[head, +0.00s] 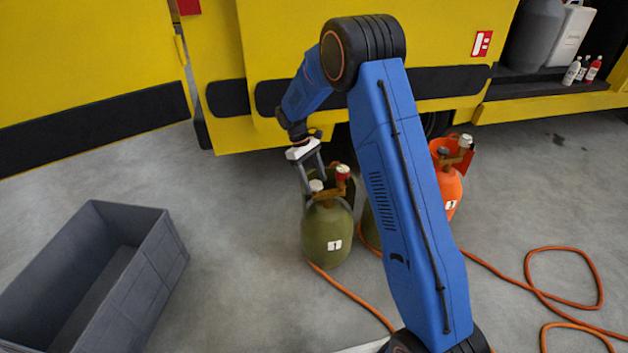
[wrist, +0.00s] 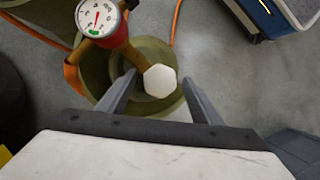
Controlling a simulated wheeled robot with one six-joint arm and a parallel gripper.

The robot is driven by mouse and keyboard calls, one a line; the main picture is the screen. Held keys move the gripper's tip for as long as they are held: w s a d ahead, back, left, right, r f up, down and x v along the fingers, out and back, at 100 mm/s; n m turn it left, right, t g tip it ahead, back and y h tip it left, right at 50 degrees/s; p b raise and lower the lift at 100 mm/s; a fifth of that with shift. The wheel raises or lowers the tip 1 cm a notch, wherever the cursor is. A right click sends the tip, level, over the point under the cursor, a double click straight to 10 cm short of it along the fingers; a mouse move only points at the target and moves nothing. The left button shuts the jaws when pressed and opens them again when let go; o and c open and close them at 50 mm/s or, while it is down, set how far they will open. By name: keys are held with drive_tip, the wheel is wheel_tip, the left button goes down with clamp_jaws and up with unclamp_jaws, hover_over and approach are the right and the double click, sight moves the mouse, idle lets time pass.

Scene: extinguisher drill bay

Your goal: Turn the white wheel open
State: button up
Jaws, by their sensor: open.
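An olive-green cylinder (head: 328,235) labelled 1 stands on the floor by the yellow truck. Its white wheel (head: 316,186) is on the valve at the top. In the wrist view the wheel (wrist: 160,81) is a white hexagon on a brass valve body. My gripper (head: 315,181) is above the cylinder, pointing down and open. In the wrist view its fingers (wrist: 158,82) are on either side of the wheel, with a gap on each side. I cannot tell whether the fingertips are level with the wheel. A red gauge (wrist: 97,18) with a white face sits beside the wheel.
An orange cylinder (head: 450,192) stands right of my arm, and another olive cylinder (head: 370,229) is partly hidden behind it. A grey crate (head: 160,262) is at the lower left. Orange hose (head: 545,296) lies across the floor. The yellow truck (head: 225,120) is close behind.

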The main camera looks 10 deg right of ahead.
drive_tip(key=v, duration=1.7)
drive_tip(key=shift+r, duration=0.15)
drive_tip(key=s+d+r+m+t+y, duration=0.15)
drive_tip(key=s+d+r, duration=0.25)
drive_tip(key=s+r, duration=0.6)
drive_tip(key=s+d+r+m+t+y, duration=0.1)
drive_tip(key=s+d+r+m+t, duration=0.3)
drive_tip(key=s, duration=1.1)
drive_tip(key=s+d+f+m+t, duration=0.1)
drive_tip(key=s+d, duration=0.1)
drive_tip(key=s, duration=1)
drive_tip(key=s+d+f+m+t, duration=0.1)
drive_tip(key=s+f+t, duration=0.1)
drive_tip(key=s, duration=1)
drive_tip(key=shift+s+d, duration=0.35)
drive_tip(key=shift+d, duration=0.05)
